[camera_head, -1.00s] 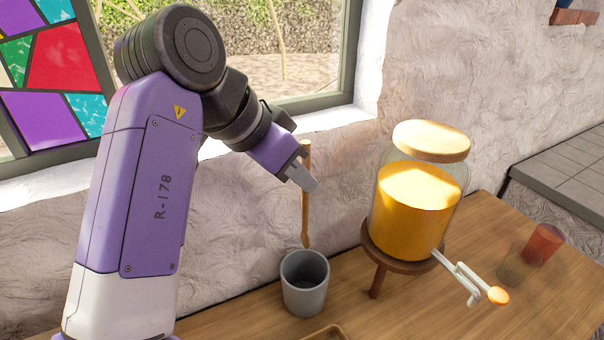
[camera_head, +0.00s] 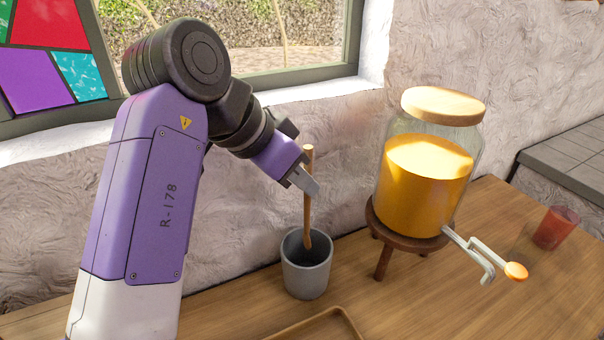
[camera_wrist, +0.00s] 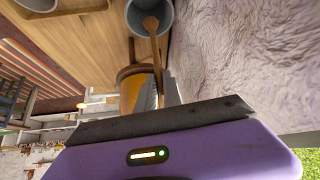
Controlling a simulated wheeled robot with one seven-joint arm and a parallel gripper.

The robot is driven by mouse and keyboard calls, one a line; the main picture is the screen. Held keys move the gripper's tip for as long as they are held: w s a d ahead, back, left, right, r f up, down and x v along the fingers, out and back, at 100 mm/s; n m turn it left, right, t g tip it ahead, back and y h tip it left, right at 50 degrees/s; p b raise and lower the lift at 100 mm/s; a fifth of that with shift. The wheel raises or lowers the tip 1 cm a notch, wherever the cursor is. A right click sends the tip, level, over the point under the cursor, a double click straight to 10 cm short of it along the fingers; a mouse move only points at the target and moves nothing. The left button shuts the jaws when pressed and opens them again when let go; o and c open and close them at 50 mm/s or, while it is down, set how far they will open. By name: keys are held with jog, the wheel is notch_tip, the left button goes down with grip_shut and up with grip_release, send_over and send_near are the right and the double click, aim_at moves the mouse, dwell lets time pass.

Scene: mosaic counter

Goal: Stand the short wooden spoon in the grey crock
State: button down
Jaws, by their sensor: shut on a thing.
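The short wooden spoon (camera_head: 308,222) hangs upright in my gripper (camera_head: 309,188), which is shut on its upper part. In the head view the spoon's lower end is at the mouth of the grey crock (camera_head: 306,278), overlapping the dark opening near its back rim. The crock stands on the wooden counter close to the wall. In the wrist view the spoon (camera_wrist: 153,40) runs from the gripper (camera_wrist: 163,100) to the crock (camera_wrist: 134,22), and its broad end lies across the opening. I cannot tell how deep the tip is.
A glass dispenser of orange liquid (camera_head: 425,185) with a wooden lid stands on a wooden stand right of the crock, its tap pointing right. A red cup (camera_head: 553,228) stands farther right. A wooden tray (camera_head: 318,326) lies in front. The wall and window are behind.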

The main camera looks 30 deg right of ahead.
jog(key=shift+f+b, duration=1.45)
jog(key=shift+f, duration=1.55)
jog(key=c, duration=1.4)
grip_release()
jog(key=v, duration=0.7)
jog(key=shift+a+r, duration=0.2)
jog(key=shift+r, duration=0.15)
